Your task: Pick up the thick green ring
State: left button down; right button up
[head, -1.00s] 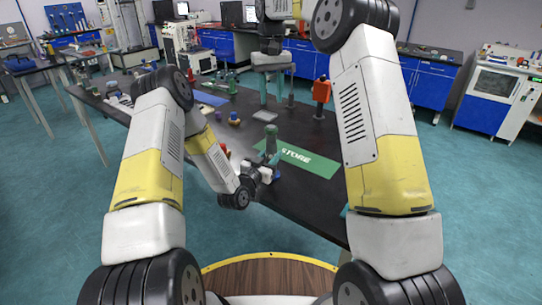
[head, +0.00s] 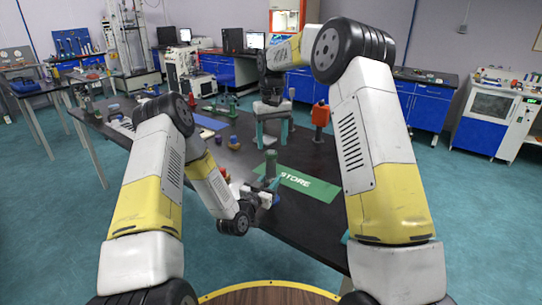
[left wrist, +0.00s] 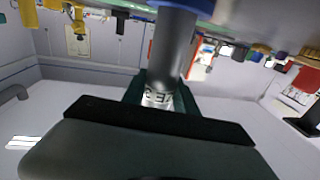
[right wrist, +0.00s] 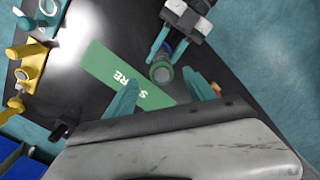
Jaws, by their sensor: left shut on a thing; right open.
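A thick green ring (right wrist: 162,70) shows from above in the right wrist view, around the top of a grey post with blue lower down. In the head view it looks like the green top (head: 270,157) of that upright piece. My left gripper (head: 268,187) is shut on the grey post (left wrist: 172,50), below the green part, near the green STORE mat. The blue end (left wrist: 185,5) shows in the left wrist view. My right gripper (head: 272,138) is open and empty above the table; in the right wrist view its fingers (right wrist: 163,85) lie on either side of the ring, apart from it.
The green STORE mat (head: 318,188) lies on the black table (head: 250,125). An orange-red holder (head: 320,115) stands behind it to the right. A purple and yellow piece (head: 233,143) stands to the left. Yellow hooked parts (right wrist: 30,55) line the right wrist view's left side.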

aim_at(271, 151)
jog(key=shift+w+a+f, duration=0.1)
jog(key=shift+f, duration=0.9)
jog(key=shift+w+a+f, duration=0.1)
jog(key=shift+f, duration=0.85)
grip_shut()
jog(key=shift+r, duration=0.1)
notch_tip(271, 151, up, 15)
pick_arm(q)
jog(key=c, duration=0.9)
grip_release()
